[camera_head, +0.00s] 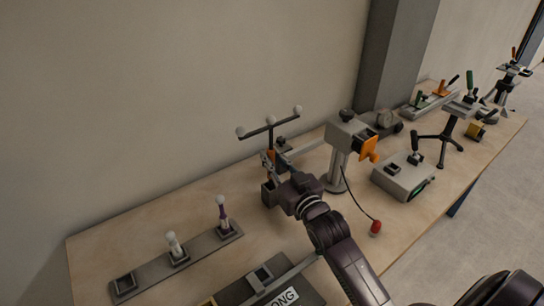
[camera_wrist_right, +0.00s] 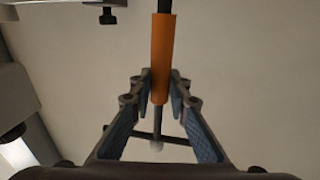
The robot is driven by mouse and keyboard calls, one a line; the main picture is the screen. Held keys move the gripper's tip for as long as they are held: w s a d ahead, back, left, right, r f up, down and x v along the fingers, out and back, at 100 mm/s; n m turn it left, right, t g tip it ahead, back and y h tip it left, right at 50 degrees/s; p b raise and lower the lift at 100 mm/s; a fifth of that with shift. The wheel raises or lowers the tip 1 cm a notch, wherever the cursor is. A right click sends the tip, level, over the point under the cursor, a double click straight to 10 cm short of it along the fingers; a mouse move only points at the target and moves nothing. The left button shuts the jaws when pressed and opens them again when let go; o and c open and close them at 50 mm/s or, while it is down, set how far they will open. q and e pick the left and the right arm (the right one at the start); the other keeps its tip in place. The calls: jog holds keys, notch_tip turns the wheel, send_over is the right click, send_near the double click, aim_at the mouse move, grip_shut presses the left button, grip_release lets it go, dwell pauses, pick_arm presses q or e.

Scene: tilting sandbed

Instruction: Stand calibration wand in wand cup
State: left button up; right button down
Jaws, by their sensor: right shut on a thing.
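The calibration wand has a dark T-shaped bar (camera_head: 268,128) with white balls at its ends and an orange handle (camera_wrist_right: 161,55). It looks roughly upright in the head view. My right gripper (camera_head: 270,160) is shut on the orange handle, with one finger on each side in the wrist view (camera_wrist_right: 160,90). My left gripper is not in view.
A grey post with an orange clamp (camera_head: 368,148) stands close to the right of my gripper. A grey box (camera_head: 403,177) and a red bulb on a cord (camera_head: 376,227) lie farther right. A strip with sockets (camera_head: 205,246) lies at front left. The wall is close behind.

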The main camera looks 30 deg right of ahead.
jog(key=c, duration=1.8)
grip_release()
jog(key=shift+o, duration=0.2)
jog(key=s, duration=1.2)
jog(key=shift+a, duration=0.15)
jog(key=shift+f, duration=0.1)
